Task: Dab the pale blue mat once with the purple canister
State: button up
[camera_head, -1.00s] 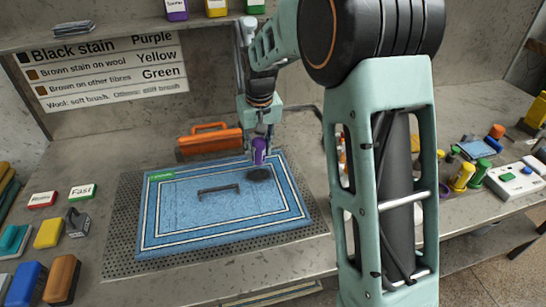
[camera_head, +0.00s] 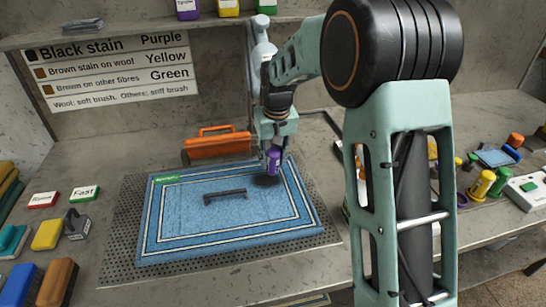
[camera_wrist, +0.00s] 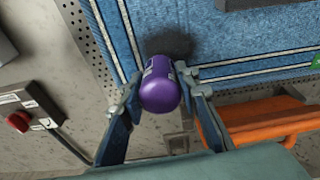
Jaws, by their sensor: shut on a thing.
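The pale blue mat (camera_head: 190,228) lies flat on a perforated plate, with striped borders, a green label and a dark stain (camera_head: 267,181) near its far right corner. My gripper (camera_head: 273,157) is shut on the purple canister (camera_head: 274,163), just above or at the stain. In the wrist view the canister (camera_wrist: 161,88) sits between both fingers (camera_wrist: 160,92), and the stain (camera_wrist: 172,45) shows beside it on the mat (camera_wrist: 215,35). I cannot tell whether the canister touches the mat.
A dark handle-shaped bar (camera_head: 225,196) lies on the mat. An orange toolbox-like carrier (camera_head: 217,144) stands behind it. Brushes and coloured blocks (camera_head: 47,234) lie at the left. Bottles and a white control box (camera_head: 524,190) stand at the right. A wall sign lists stains and colours.

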aim_at(273, 149)
jog(key=shift+f+b, duration=0.55)
jog(key=shift+f, duration=0.2)
dwell(0.7)
jog(key=shift+s+f, duration=0.1)
jog(key=shift+f, duration=0.05)
dwell(0.8)
jog(key=shift+r+p, duration=2.55)
jog(key=shift+r, duration=1.1)
